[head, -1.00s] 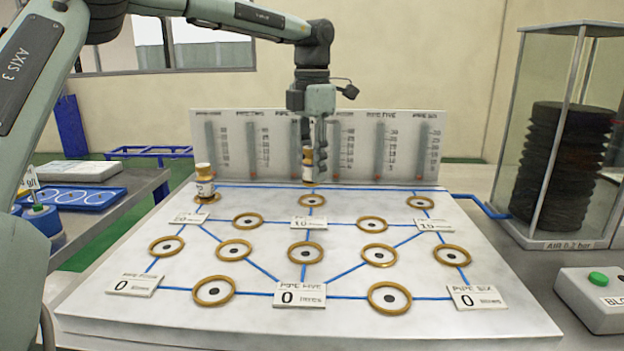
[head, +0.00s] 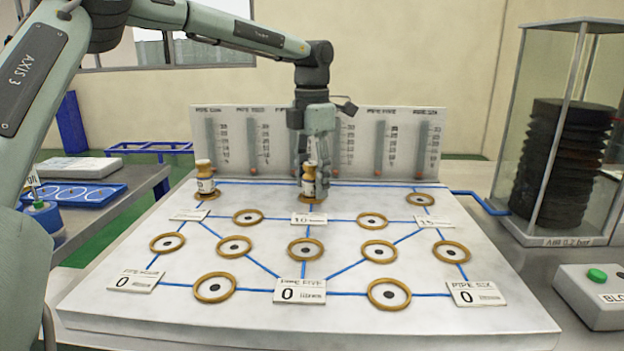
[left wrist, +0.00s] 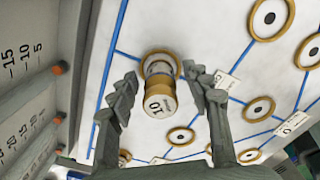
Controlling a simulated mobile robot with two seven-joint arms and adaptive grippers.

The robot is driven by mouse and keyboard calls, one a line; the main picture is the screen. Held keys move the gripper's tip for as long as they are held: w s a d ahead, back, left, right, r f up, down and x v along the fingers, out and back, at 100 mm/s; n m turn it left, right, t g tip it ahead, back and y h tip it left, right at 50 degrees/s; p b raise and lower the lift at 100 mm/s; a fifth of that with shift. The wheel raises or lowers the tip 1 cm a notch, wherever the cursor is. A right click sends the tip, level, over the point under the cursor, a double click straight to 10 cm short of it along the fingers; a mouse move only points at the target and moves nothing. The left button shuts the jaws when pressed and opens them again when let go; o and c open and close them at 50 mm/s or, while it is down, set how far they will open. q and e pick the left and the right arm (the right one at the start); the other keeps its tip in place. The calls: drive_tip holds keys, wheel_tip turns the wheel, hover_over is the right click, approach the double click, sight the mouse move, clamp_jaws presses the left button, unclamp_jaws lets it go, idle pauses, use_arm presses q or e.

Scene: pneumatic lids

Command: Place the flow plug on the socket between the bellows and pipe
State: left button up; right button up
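A white and gold plug (head: 309,186) stands upright on the top middle socket; its gold end and a label reading 10 show in the left wrist view (left wrist: 158,92). My left gripper (head: 312,172) is above and around it. Its fingers (left wrist: 165,95) are spread, with a gap on each side of the plug. A second similar plug (head: 205,178) stands on the top left socket. The top right socket ring (head: 420,199), on the blue line towards the black bellows (head: 563,165), is empty. My right gripper is not in view.
The white board (head: 190,325) carries several empty gold rings and small number plates. A gauge panel (head: 375,122) stands upright behind it. The bellows sits in a clear case at the right, near a box with a green button (head: 597,275). A blue tray (head: 85,195) is at the left.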

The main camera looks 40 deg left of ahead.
sight(312, 163)
use_arm(q)
wheel_tip(312, 163, up, 12)
drive_tip(key=shift+r, duration=0.1)
idle(0.8)
